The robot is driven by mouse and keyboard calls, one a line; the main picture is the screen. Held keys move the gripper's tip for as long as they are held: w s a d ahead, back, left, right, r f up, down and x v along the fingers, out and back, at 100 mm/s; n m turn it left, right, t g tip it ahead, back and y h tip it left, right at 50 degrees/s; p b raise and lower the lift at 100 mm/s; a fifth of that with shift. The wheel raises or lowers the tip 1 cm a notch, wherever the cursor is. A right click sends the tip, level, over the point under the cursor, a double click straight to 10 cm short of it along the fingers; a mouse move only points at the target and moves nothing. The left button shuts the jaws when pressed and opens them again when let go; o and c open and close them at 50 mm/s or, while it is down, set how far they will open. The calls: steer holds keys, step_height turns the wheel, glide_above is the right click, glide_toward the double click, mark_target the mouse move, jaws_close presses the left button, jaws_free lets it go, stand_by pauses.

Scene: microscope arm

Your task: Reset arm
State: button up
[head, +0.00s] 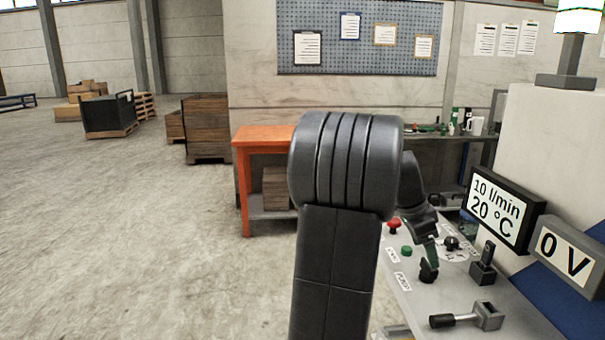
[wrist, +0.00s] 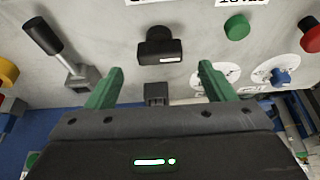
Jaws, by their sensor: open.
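My arm rises through the middle of the head view. A black knob (wrist: 158,46) lies on the panel beyond the gap, roughly centred. Whether the fingers touch anything is not clear, but a gap to the knob seems visible.
The panel also carries a black-handled lever (wrist: 44,38), a green button (wrist: 237,27), a red button (wrist: 311,39) and a blue knob (wrist: 281,77). Displays reading 10 l/min, 20 °C (head: 502,211) and 0 V (head: 568,256) stand at right. An orange table (head: 262,136) stands behind.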

mark_target(428, 265)
steer(key=x, duration=0.5)
steer(key=shift+s+d+f, duration=0.1)
steer(key=shift+f, duration=0.1)
steer(key=shift+r+n, duration=0.25)
steer(key=shift+n, duration=0.15)
steer(key=shift+s+r+n+t+p, duration=0.1)
steer(key=shift+n+t+p, duration=0.3)
steer(key=shift+n+p, duration=0.35)
steer(key=n+t+p, duration=0.1)
steer(key=n, duration=0.1)
steer(key=shift+n+y+p, duration=0.3)
steer(key=shift+n+p, duration=0.05)
steer(key=shift+n+t+y+p, duration=0.55)
steer(key=shift+n+p, duration=1.25)
steer(key=shift+n, duration=0.4)
steer(key=shift+s+d+n+t+y+p, duration=0.1)
steer(key=shift+n+t+y+p, duration=0.25)
steer(key=shift+n, duration=0.55)
steer(key=shift+d+n+t+y+p, duration=0.15)
steer(key=shift+n+p, duration=0.25)
steer(key=shift+n, duration=0.5)
steer(key=shift+n+y+p, duration=0.4)
steer(key=shift+n+y, duration=0.55)
steer(key=shift+n, duration=1.45)
